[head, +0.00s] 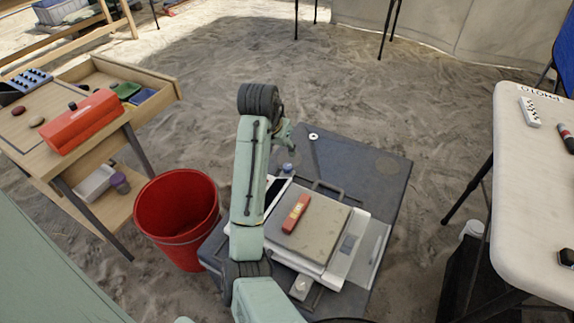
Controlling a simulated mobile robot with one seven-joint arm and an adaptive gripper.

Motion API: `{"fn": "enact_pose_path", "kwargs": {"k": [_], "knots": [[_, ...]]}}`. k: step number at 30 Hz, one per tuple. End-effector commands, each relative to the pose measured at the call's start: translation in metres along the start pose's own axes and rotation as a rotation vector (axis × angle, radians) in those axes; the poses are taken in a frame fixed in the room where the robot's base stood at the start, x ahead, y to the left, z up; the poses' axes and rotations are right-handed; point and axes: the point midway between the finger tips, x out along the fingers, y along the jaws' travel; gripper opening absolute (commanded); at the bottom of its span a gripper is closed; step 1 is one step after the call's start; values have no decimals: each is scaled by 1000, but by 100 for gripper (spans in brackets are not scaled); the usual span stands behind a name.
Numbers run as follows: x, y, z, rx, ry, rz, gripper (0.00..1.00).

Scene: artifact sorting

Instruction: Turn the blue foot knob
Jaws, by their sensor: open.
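A small blue knob (287,168) shows at the back left corner of a low device with a flat pan (335,235), just behind the pan and beside my arm. My gripper (286,142) points down a little above and behind the blue knob, apart from it as far as I can tell. Its jaws are small in this view and seen partly from the side; it looks empty. A red and yellow bar (296,213) lies on the pan. My arm covers the device's left side.
The device stands on a dark grey board (385,190), with a white washer-like ring (313,136) behind. A pale knob (300,286) sits at the front. A red bucket (177,205) stands left, near a wooden desk (90,130); a white table (535,170) stands right.

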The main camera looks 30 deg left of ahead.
Motion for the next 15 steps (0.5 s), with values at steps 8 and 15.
{"fn": "enact_pose_path", "kwargs": {"k": [8, 15], "knots": [[39, 5, 10, 9, -34, 16, 44], [78, 4, 10, 5, -35, 13, 44]]}}
